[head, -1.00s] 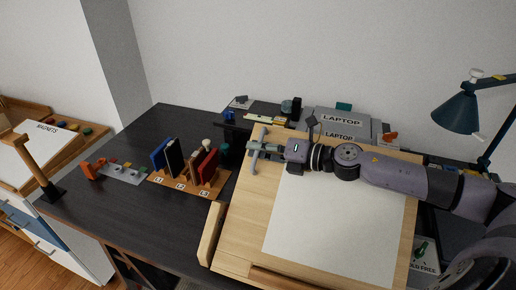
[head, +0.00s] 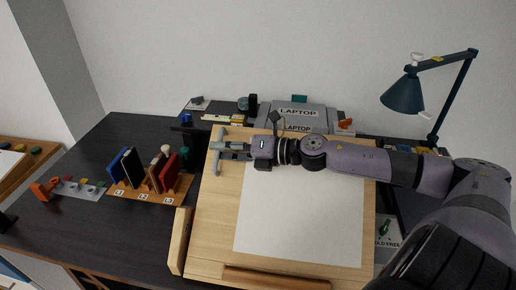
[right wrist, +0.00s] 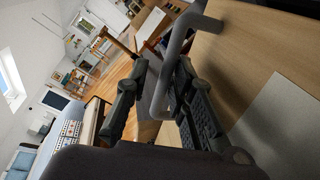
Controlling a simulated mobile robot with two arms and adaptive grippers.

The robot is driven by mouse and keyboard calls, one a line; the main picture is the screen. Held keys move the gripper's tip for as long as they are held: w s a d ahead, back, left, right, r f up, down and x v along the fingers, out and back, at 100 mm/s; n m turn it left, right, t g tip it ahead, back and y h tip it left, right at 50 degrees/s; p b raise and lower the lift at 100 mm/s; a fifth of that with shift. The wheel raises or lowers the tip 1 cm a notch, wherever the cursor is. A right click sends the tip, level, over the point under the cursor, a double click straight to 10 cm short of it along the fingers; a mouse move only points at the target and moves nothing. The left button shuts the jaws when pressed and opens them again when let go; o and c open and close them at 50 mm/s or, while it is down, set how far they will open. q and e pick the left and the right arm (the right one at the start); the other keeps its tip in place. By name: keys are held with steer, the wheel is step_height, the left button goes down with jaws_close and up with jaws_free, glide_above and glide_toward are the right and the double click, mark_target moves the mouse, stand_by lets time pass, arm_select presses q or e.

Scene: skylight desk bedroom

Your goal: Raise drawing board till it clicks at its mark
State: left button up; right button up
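The drawing board (head: 215,200) is a pale wooden board, tilted on the desk, with a large white sheet (head: 300,215) on its face. It also shows at the right of the right wrist view (right wrist: 245,60). A grey bar handle (head: 218,165) is at the board's upper left edge. My right gripper (head: 228,148) reaches across the board from the right. In the right wrist view the handle (right wrist: 163,85) passes between its two fingers, which appear closed on it. The mark and the board's support are not visible. My left gripper is out of view.
A book rack (head: 150,190) with labelled slots stands left of the board. A laptop stack (head: 297,112) and small items are behind it. A dark blue lamp (head: 404,95) stands at the back right. The dark desk (head: 85,150) has bare room at its left.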

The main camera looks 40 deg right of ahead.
mark_target(239, 169)
steer(key=shift+v, duration=5.2)
steer(key=shift+w, duration=0.1)
steer(key=shift+c, duration=0.3)
